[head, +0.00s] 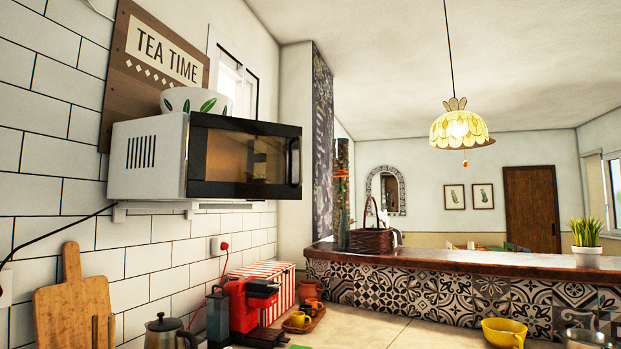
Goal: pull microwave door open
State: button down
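The microwave (148,155) is white with vents on its side and sits on a bracketed wall shelf (150,205) against the white tiles. Its dark door (215,158) with a brown-tinted window faces right and looks shut. A dark vertical handle (295,162) stands at the door's far right edge. My gripper is not in view, so its place relative to the door cannot be seen.
A leaf-patterned bowl (198,101) stands on top of the microwave. Below are a red coffee machine (250,303), a kettle (167,332) and a cutting board (75,300). A tiled bar (440,290) runs right. The air before the door looks clear.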

aim_at(228, 157)
jog(key=u, duration=0.05)
jog(key=i, duration=1)
jog(key=z, duration=0.1)
